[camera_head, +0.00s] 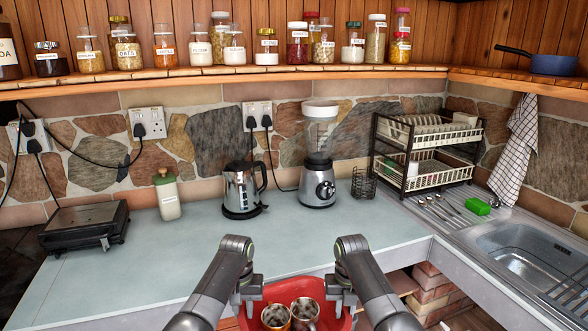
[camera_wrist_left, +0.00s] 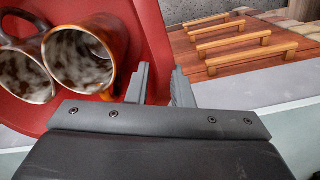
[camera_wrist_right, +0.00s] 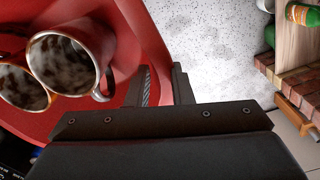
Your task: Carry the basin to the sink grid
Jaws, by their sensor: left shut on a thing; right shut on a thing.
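The red basin (camera_head: 286,288) is at the bottom centre of the head view, in front of the counter edge, with its near part cut off. Two mugs stand in it, an orange-brown one (camera_head: 275,317) and a metallic reddish one (camera_head: 305,312). My left gripper (camera_head: 250,304) is shut on the basin's left rim; the left wrist view shows the red wall (camera_wrist_left: 150,40) at its fingers. My right gripper (camera_head: 341,302) is shut on the right rim, also seen in the right wrist view (camera_wrist_right: 162,88). The dark sink grid (camera_head: 570,291) lies over the sink at the far right.
The steel sink (camera_head: 515,245) has a drainboard with cutlery and a green sponge (camera_head: 477,206). A dish rack (camera_head: 425,150), blender (camera_head: 318,180), kettle (camera_head: 242,190), bottle (camera_head: 168,195) and black grill (camera_head: 85,225) stand along the counter. The counter's front middle is clear.

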